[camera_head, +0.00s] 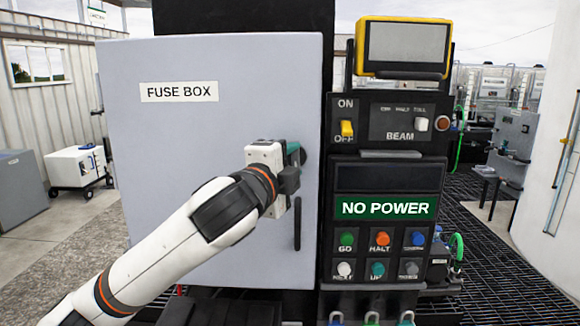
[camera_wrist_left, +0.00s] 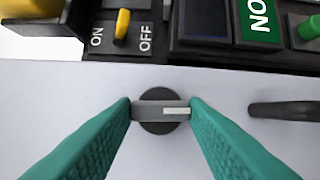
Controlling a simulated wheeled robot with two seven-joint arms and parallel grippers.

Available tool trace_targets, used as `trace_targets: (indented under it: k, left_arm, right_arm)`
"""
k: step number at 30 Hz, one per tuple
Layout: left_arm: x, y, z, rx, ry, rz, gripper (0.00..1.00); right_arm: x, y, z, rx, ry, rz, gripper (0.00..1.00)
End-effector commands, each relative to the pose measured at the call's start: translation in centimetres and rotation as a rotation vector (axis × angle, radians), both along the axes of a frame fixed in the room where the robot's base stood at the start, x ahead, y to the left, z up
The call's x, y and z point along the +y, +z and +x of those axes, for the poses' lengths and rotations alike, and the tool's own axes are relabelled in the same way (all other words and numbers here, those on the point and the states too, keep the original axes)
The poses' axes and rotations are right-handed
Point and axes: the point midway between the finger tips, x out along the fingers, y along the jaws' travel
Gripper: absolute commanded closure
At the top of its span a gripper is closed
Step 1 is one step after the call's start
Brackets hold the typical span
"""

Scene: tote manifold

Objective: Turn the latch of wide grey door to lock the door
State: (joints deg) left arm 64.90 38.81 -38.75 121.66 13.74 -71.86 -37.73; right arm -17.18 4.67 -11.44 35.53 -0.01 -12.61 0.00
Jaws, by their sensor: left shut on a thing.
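The wide grey door (camera_head: 150,150) is labelled FUSE BOX and looks closed in the head view. Its latch (camera_wrist_left: 162,111) is a grey bar with a white mark on a round dark base, seen in the left wrist view. My left gripper (camera_wrist_left: 161,110) is shut on the latch bar, one green finger at each end of it. In the head view the left gripper (camera_head: 292,155) is at the door's right edge and hides most of the latch. My right gripper is not in view.
A dark vertical handle (camera_head: 297,224) sits on the door below the latch; it also shows in the left wrist view (camera_wrist_left: 284,109). Right of the door stands a black control panel (camera_head: 388,180) with a yellow switch (camera_head: 347,129), a NO POWER sign (camera_head: 387,207) and several buttons.

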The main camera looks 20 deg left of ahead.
Motion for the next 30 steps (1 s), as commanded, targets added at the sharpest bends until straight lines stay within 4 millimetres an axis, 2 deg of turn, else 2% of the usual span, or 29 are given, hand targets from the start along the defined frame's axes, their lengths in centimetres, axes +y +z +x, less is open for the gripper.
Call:
trace_targets:
  k: [7, 30]
  left_arm:
    - [-0.1, -0.9, 0.1, -0.046, -0.001, -0.166, 0.83]
    - [-0.5, -1.4, 0.2, -0.244, -0.001, -0.869, 0.83]
  right_arm:
    - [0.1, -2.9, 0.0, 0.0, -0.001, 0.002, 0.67]
    - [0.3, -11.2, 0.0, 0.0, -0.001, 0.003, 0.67]
